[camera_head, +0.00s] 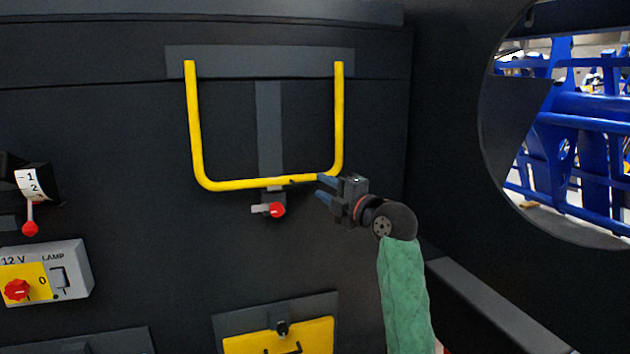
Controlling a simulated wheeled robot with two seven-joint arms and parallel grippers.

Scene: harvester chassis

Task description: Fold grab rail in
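The yellow U-shaped grab rail (262,184) is on the dark wall, its two legs running up to a grey mounting strip (262,62) and its crossbar at the bottom. My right gripper (322,189) is at the lower right corner of the rail, with its blue fingers pointing left. The fingers are apart. The upper finger overlaps the crossbar in the picture and the lower one is below it; I cannot tell whether they touch the rail. My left gripper is out of view.
A small latch with a red knob (277,210) sits just below the crossbar. A lamp switch box (50,272) and a red-tipped lever (30,228) are at the left. A yellow panel (300,338) is below. A round opening is at the right.

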